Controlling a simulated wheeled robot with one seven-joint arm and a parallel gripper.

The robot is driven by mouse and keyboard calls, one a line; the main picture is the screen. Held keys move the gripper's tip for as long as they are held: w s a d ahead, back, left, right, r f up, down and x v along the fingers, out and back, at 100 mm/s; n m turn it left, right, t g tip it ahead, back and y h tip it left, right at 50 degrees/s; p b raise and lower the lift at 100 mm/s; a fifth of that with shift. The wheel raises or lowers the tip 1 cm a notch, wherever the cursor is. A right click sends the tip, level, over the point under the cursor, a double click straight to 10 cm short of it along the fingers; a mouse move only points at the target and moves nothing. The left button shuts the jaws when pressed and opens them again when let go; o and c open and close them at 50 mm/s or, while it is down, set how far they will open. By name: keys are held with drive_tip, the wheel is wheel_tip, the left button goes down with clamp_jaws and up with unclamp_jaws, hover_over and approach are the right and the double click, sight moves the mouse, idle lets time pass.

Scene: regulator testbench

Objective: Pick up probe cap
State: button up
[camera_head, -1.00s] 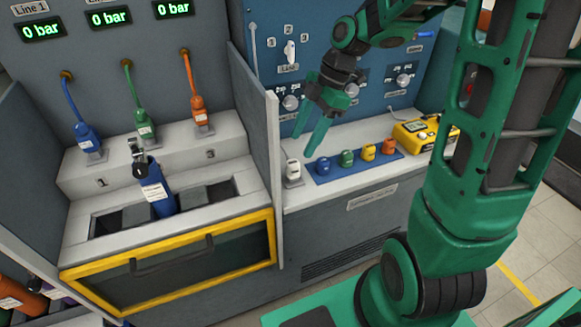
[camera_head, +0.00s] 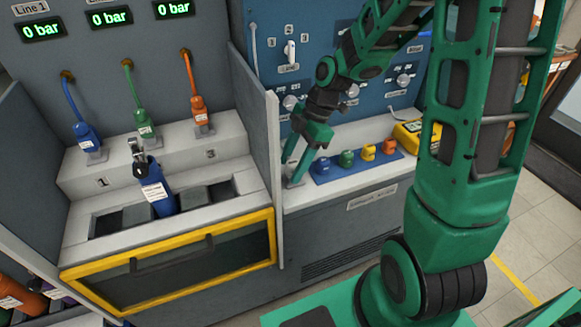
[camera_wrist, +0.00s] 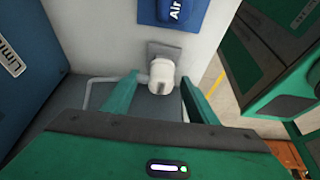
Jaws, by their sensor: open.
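The probe cap is the small white piece (camera_wrist: 161,76) standing on a grey base in the wrist view, between my two green fingers. In the head view my gripper (camera_head: 295,168) covers most of it at the left end of the counter. My gripper (camera_wrist: 160,98) is open, with one finger on each side of the white cap. I see gaps between the cap and both fingers, and cannot tell whether the fingertips are level with it.
A blue tray (camera_head: 322,180) with blue, green, yellow and orange caps sits just right of the gripper. A yellow device (camera_head: 408,134) lies farther right. A grey partition (camera_head: 272,180) stands close on the left. The blue panel (camera_head: 300,20) rises behind.

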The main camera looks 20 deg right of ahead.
sight(293, 163)
drive_tip(key=c, duration=1.2)
drive_tip(key=shift+o, duration=0.2)
drive_tip(key=shift+r, duration=0.1)
wheel_tip(293, 163, up, 9)
drive_tip(key=shift+r, duration=0.45)
drive_tip(key=shift+s, duration=0.1)
